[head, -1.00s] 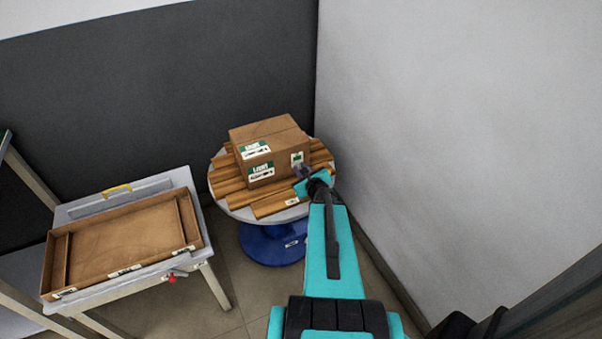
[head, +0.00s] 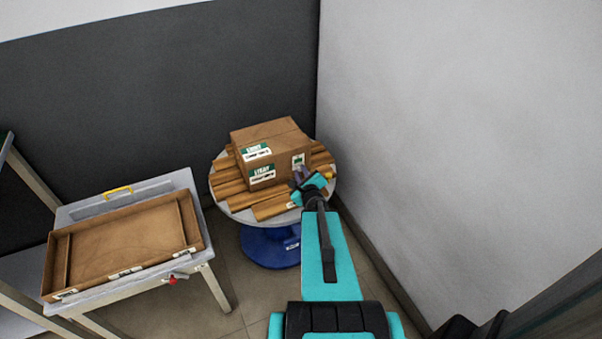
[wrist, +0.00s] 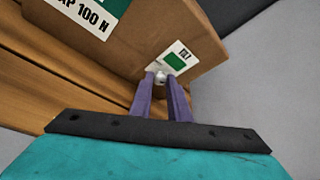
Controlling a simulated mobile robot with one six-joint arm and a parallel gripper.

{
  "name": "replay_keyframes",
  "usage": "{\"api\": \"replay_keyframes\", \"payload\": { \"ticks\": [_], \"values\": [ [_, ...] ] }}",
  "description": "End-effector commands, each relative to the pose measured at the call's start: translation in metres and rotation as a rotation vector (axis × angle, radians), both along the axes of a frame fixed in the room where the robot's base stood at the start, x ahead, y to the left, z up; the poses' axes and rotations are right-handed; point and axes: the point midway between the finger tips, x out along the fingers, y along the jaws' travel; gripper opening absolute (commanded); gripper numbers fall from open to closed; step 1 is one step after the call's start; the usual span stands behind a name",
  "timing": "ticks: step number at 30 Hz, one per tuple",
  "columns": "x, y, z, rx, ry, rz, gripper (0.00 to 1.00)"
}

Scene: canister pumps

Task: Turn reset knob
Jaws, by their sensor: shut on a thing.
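A cardboard box (head: 268,155) with green and white labels sits on wooden slats on a round table. In the wrist view a small pale knob (wrist: 160,75) stands out from the box's side face, just below a white and green label (wrist: 175,60). My gripper (head: 299,174) is at that side of the box in the head view, and its wrist hides its fingertips in part. In the wrist view the two purple fingers of my gripper (wrist: 161,81) are shut on the knob, one on each side. Their tips hide part of it.
The round table (head: 243,214) has a blue base (head: 265,246) and stands in the corner near the pale wall (head: 440,130). At left, a grey table (head: 70,212) bears a shallow brown tray (head: 125,240). A small red handle (head: 172,280) shows at its front edge.

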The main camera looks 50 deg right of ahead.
Motion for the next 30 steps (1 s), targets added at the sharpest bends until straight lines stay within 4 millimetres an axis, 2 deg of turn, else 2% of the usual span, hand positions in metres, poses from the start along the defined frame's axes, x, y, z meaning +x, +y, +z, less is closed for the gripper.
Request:
{"api": "replay_keyframes", "payload": {
  "ticks": [15,30],
  "values": [
    [0.0007,0.0023,-0.0017,-0.134,0.053,0.002,0.00],
    [0.0002,0.0023,-0.0017,-0.165,0.067,0.000,0.00]
  ]
}}
